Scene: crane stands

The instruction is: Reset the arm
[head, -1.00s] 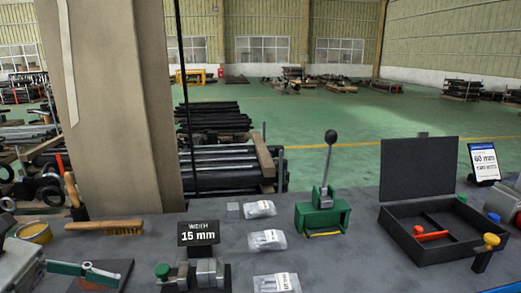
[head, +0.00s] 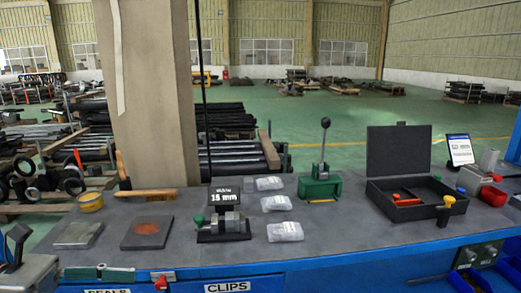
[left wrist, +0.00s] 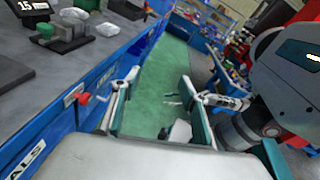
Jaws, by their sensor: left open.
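My left gripper (head: 100,272) shows at the bottom left of the head view, with a teal pad, by the front edge of the grey-topped bench (head: 215,258). In the left wrist view my left gripper (left wrist: 160,82) is open. My right gripper is in neither view.
The bench carries a 15 mm sign (head: 226,197), a small vise-like fixture (head: 222,225), several clear bags (head: 285,231), a green lever press (head: 320,186) and an open black case (head: 385,203). A tan pillar (head: 155,90) rises behind.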

